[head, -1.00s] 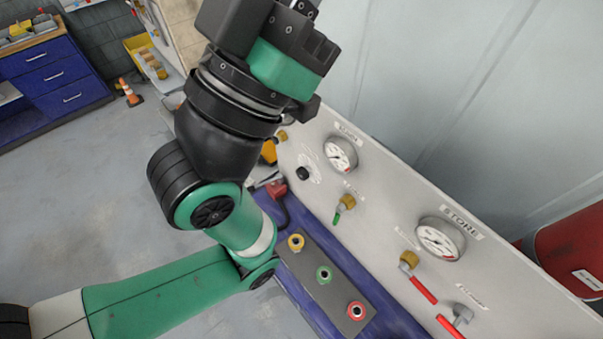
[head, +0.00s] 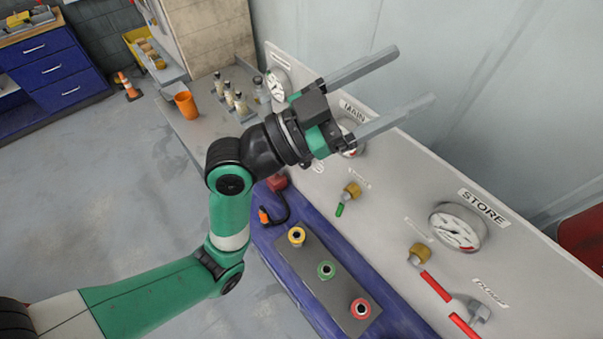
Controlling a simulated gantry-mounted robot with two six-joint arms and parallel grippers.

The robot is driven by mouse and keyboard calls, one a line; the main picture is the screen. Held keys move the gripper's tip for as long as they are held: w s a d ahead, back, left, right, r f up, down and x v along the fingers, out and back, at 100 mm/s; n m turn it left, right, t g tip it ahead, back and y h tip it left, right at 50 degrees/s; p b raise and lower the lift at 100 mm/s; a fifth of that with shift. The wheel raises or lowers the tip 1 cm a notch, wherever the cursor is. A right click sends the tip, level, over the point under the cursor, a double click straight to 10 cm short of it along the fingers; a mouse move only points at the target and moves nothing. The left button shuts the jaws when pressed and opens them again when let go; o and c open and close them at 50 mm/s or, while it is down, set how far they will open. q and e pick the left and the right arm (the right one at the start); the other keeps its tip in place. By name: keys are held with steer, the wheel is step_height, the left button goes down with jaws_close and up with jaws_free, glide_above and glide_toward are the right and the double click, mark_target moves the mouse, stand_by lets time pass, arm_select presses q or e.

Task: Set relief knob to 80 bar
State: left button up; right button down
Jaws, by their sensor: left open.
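My left gripper (head: 414,75) is open and empty, its two long grey fingers spread in front of the upper part of the panel (head: 390,190). No relief knob shows clearly now; my left gripper and wrist cover the stretch below the MAIN gauge (head: 350,143), where a black knob on a round scale showed earlier. The MAIN gauge is partly hidden behind a finger. My right gripper is not in the picture.
The STORE gauge (head: 457,227) and red-handled valves are at the right. A brass valve with a green handle (head: 346,198) sits mid-panel. Bottles (head: 233,98) and an orange cup (head: 187,105) stand behind.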

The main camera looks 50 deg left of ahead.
arm_select(q)
steer(key=a+f+n+g+y+b, duration=0.15)
steer(key=a+f+b, duration=0.3)
steer(key=f, duration=0.75)
steer(key=a+f+n+y+b, duration=0.25)
steer(key=a+f, duration=0.25)
steer(key=f, duration=0.8)
steer(key=n+y+b, duration=0.5)
steer(key=n+b, duration=0.1)
steer(key=b, duration=0.2)
glide_toward(301, 165)
steer(key=shift+g, duration=0.45)
steer(key=w, duration=1)
steer(key=shift+w+r, duration=0.2)
steer(key=shift+r, duration=0.15)
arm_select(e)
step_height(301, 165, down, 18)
arm_select(q)
steer(key=shift+c, duration=0.2)
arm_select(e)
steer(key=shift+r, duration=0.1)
arm_select(q)
jaws_close()
steer(key=shift+n, duration=0.3)
